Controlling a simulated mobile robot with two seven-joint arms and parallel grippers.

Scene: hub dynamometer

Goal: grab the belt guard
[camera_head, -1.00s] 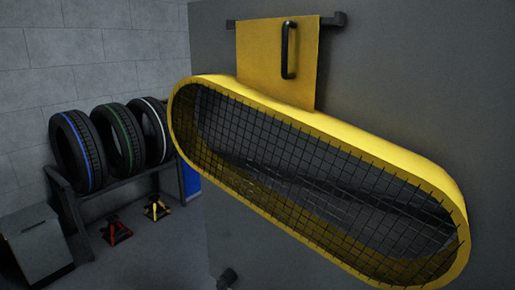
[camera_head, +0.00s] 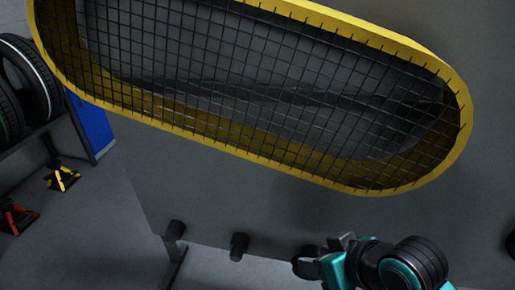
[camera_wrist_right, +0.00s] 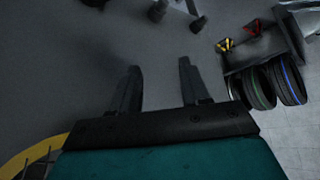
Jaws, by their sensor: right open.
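The belt guard (camera_head: 400,42) is a long yellow rounded frame with black wire mesh, tilted down to the right across the top of the head view. Its upper bracket and handle are out of view. A curved piece of its yellow rim shows at the lower left of the right wrist view (camera_wrist_right: 32,157). My right gripper (camera_head: 322,254) is below the guard's right half, apart from it, at the bottom of the head view. In the right wrist view its two black fingers (camera_wrist_right: 158,68) are spread with nothing between them. My left gripper is not in view.
The grey panel (camera_head: 235,205) is behind the guard, with dark pegs (camera_head: 239,246) near its bottom. A tyre rack stands at the left with tyres (camera_head: 38,85). A yellow stand (camera_head: 62,178) and a red stand (camera_head: 17,218) are on the floor.

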